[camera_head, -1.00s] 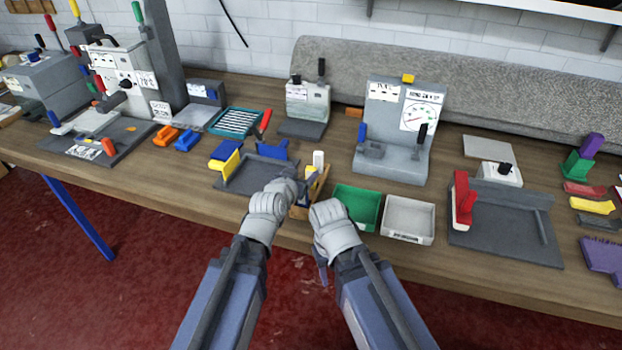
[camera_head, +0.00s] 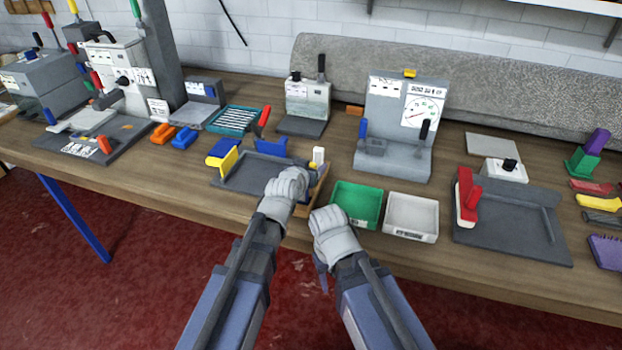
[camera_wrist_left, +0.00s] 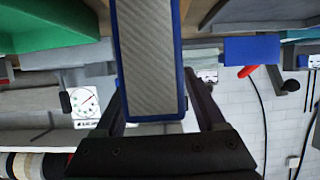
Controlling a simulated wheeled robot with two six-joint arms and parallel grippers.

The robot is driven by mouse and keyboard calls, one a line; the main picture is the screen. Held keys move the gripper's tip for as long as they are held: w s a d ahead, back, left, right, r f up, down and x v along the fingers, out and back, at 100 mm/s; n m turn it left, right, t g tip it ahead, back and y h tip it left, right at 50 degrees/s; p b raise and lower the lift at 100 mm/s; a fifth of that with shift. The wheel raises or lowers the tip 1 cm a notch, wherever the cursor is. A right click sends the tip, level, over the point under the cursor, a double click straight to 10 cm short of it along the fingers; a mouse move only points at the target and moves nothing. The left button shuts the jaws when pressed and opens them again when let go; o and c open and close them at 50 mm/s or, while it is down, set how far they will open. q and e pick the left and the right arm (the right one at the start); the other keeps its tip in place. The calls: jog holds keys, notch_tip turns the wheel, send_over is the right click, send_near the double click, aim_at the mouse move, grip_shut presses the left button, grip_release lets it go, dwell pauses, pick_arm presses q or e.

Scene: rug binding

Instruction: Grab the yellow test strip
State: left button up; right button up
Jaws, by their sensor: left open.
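A wooden holder (camera_head: 317,195) stands near the table's front edge, with a white-topped upright piece (camera_head: 318,157) in it; my left wrist hides much of it. I cannot make out a yellow test strip there for sure. My left gripper (camera_head: 300,180) is at this holder, its fingers mostly hidden in the head view. In the left wrist view, its open fingers stand either side of a grey textured strip with blue edges (camera_wrist_left: 150,60). Contact cannot be told. My right gripper (camera_head: 321,278) hangs low before the table edge, its jaws unclear.
A green tray (camera_head: 357,203) and a white tray (camera_head: 411,216) stand right of the holder. A dark plate (camera_head: 250,175) with a yellow block (camera_head: 229,161) lies to its left. A gauge machine (camera_head: 395,125) stands behind. A yellow piece (camera_head: 598,202) lies at far right.

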pick_arm(q)
grip_shut()
dwell(0.4)
jog(key=shift+r, duration=0.15)
notch_tip(320, 180, up, 10)
jog(key=p, duration=1)
